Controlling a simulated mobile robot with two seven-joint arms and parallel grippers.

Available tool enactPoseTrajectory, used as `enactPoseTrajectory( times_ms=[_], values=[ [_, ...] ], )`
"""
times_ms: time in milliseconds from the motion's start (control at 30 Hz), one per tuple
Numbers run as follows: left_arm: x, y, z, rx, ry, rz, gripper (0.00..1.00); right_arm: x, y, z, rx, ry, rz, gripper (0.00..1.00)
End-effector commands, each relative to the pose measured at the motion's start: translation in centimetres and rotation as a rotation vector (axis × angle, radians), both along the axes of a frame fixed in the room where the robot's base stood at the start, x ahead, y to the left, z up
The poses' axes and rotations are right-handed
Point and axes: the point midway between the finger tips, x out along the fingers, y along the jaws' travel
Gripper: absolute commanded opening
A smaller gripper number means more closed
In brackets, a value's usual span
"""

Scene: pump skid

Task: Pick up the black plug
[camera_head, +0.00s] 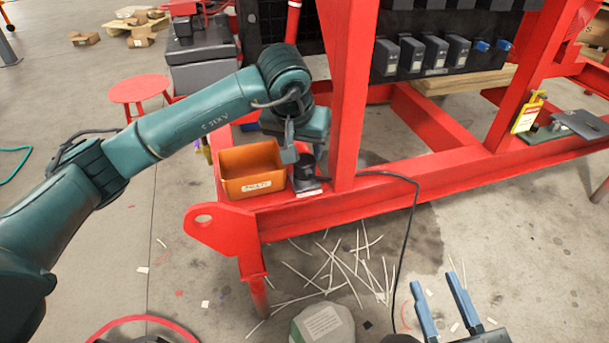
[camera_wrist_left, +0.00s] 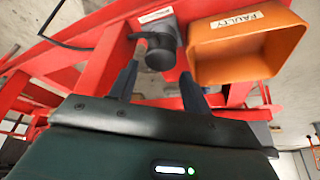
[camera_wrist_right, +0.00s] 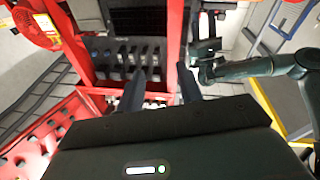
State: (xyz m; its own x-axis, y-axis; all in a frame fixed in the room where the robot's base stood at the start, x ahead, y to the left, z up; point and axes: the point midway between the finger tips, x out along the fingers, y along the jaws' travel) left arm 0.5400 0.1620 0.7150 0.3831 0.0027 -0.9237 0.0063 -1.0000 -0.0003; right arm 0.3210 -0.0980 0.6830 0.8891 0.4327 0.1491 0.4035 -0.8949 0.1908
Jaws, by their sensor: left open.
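The black plug (camera_head: 306,171) sits upright in a grey socket base on the red skid beam, beside the orange bin. In the left wrist view the black plug (camera_wrist_left: 160,54) shows at the top middle, between the two finger lines. My left gripper (camera_head: 303,150) is open above the plug. In the left wrist view its fingers (camera_wrist_left: 162,68) stand apart on either side of the plug; I cannot tell whether they touch it. My right gripper (camera_head: 435,281) is open and empty over the floor at the lower right, away from the plug.
The orange bin (camera_head: 251,170), labelled FAULTY, stands close left of the plug. A red upright post (camera_head: 352,100) rises close to its right. A black cable (camera_head: 412,215) runs along the beam and down to the floor. White strips (camera_head: 340,270) litter the floor.

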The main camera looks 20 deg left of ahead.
Motion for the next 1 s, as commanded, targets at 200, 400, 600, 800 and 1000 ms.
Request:
enactPoseTrajectory(
  times_ms=[200,400,600,800,1000],
  values=[
    [0.8,0.1,-2.7,-0.002,0.004,0.0,0.48,0.1,0.1,-0.6,0.022,-0.001,0.006,0.36],
    [1.8,0.1,-4.7,-0.001,0.001,0.0,0.48,0.2,0.2,-0.4,0.05,0.001,0.014,0.36],
    [1.9,0.2,-4.6,-0.001,-0.001,0.0,0.48,0.2,0.4,0.2,0.057,-0.005,0.019,0.36],
    [1.9,0.2,-4.6,-0.001,0.0,0.0,0.33,0.2,0.4,0.1,0.057,-0.004,0.02,0.36],
    [1.9,0.2,-4.6,-0.001,0.0,0.0,0.16,0.2,0.4,0.0,0.056,-0.003,0.02,0.36]
  ],
)
